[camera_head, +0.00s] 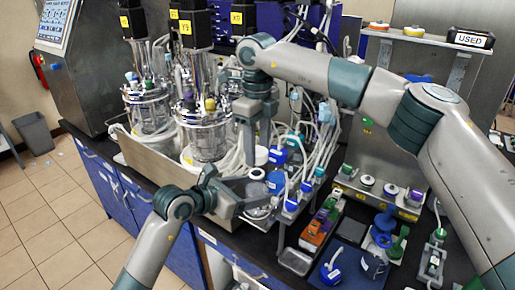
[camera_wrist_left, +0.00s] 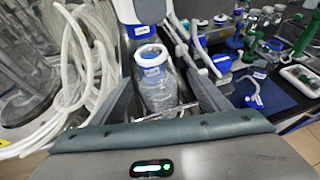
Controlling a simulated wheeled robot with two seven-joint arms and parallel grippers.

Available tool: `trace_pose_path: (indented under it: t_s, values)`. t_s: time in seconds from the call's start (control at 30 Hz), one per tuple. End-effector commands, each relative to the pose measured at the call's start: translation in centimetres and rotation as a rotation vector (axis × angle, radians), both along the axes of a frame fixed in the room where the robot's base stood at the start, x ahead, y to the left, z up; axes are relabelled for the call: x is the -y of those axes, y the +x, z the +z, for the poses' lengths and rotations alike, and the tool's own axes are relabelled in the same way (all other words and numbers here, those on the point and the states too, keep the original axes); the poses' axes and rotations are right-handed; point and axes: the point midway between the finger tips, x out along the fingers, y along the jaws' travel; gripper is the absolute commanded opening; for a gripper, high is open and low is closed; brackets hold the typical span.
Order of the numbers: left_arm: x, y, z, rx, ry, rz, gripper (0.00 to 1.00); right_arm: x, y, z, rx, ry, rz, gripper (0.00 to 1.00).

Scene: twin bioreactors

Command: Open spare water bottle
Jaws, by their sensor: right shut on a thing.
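The clear water bottle (camera_wrist_left: 160,88) stands upright between the two fingers of my left gripper (camera_wrist_left: 163,100). Its top has a white and blue ring (camera_wrist_left: 151,54). In the head view my left gripper (camera_head: 246,195) reaches in low from the left. Its fingers are apart, on either side of the bottle; whether they press on it is unclear. My right gripper (camera_head: 248,152) points down just above and behind the bottle. It is shut on what looks like a white cap (camera_head: 261,155), partly hidden by the fingers. Whether the cap is clear of the bottle is hard to tell.
Two glass bioreactors (camera_head: 205,135) with looped pale tubing stand left of the grippers. Several blue-capped bottles (camera_head: 278,156) crowd just to the right. A colourful rack (camera_head: 318,228) and a blue mat (camera_head: 345,268) lie at the front right.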

Motion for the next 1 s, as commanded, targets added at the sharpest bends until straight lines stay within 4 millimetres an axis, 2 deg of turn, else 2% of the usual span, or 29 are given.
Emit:
trace_pose_path:
  t_s: [0.57, 0.77, 1.0]
  values:
    - [-1.0, 0.0, 0.4, 0.008, 0.004, 0.01, 0.75, 0.0, 0.0, -0.3, 0.0, 0.0, 0.0, 0.14]
    - [-2.5, -1.5, 1.0, 0.008, 0.006, 0.011, 0.75, 0.0, 0.0, -1.0, 0.0, 0.0, 0.0, 0.14]
    - [-5.1, -4.3, 2.6, 0.008, 0.005, 0.006, 0.75, 0.0, 0.0, -2.3, 0.0, 0.0, 0.0, 0.14]
